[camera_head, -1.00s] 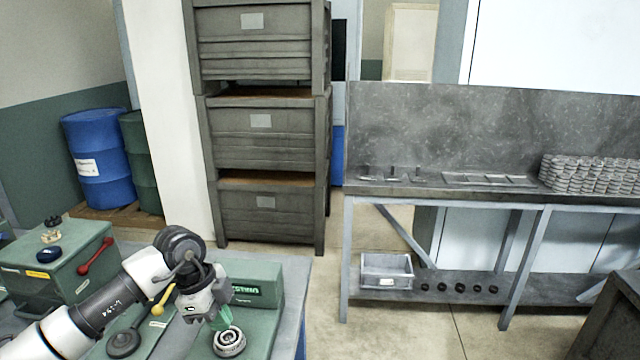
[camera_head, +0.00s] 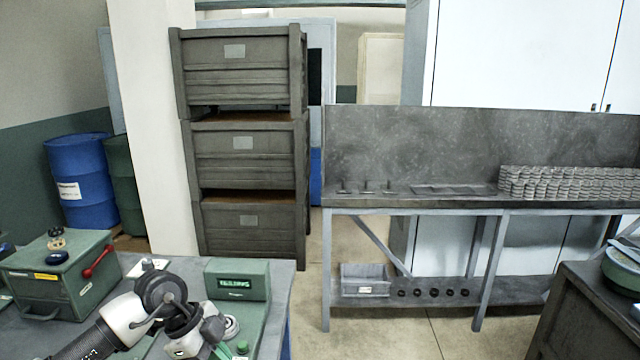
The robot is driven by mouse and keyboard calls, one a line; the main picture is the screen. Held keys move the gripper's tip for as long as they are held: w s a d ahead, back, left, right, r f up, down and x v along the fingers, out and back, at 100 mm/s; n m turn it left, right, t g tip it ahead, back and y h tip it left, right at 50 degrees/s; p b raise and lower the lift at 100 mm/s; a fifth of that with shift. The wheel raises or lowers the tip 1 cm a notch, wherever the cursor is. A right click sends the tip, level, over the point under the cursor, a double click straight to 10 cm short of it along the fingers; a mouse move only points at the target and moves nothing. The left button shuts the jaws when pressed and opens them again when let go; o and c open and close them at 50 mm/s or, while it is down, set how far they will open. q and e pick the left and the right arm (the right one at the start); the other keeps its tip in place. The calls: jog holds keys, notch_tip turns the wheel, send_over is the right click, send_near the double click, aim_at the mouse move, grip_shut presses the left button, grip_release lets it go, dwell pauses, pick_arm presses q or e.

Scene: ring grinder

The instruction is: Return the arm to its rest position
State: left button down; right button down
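My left arm comes in from the lower left, in front of the green machine. My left gripper (camera_head: 220,350) is at the bottom edge of the picture, just in front of a round metal ring part (camera_head: 231,327). The gripper partly covers that ring part. Its fingers are small and cut off by the frame edge, so I cannot tell whether they are open or shut. My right gripper is not in view.
A green machine (camera_head: 238,281) and a green box with a red lever (camera_head: 62,279) stand on the left bench. Stacked dark crates (camera_head: 240,150) stand behind. A grey workbench (camera_head: 400,202) with piled metal rings (camera_head: 570,183) is right. Open floor (camera_head: 400,330) lies between.

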pick_arm(q)
jog(key=s+d+r+t+h, duration=0.2)
jog(key=d+r+t+h, duration=0.15)
jog(key=d+h, duration=0.35)
jog(key=s+d+r+t+h, duration=0.2)
jog(key=d+r+t+h, duration=0.15)
jog(key=d+h, duration=0.35)
jog(key=s+a+f+n+t+y, duration=0.2)
jog(key=a+f+n+t+y, duration=0.25)
jog(key=a+n+y, duration=0.4)
jog(key=s+a+f+n+t+y, duration=0.1)
jog(key=a+f+n+t+y, duration=0.4)
jog(key=n+y, duration=0.6)
jog(key=s+a+f+m+g, duration=0.1)
jog(key=s+a+f+g, duration=0.1)
jog(key=s+f+g, duration=0.6)
jog(key=s+a+f+m+g, duration=0.1)
jog(key=s+f+g, duration=0.3)
jog(key=s, duration=0.8)
notch_tip(320, 180, down, 26)
jog(key=s+g, duration=0.2)
jog(key=g, duration=0.1)
jog(key=s+a+f+b, duration=0.1)
jog(key=s+a+f, duration=0.2)
jog(key=s+f, duration=1.2)
notch_tip(320, 180, down, 2)
jog(key=shift+s+g, duration=0.35)
jog(key=shift+s, duration=0.05)
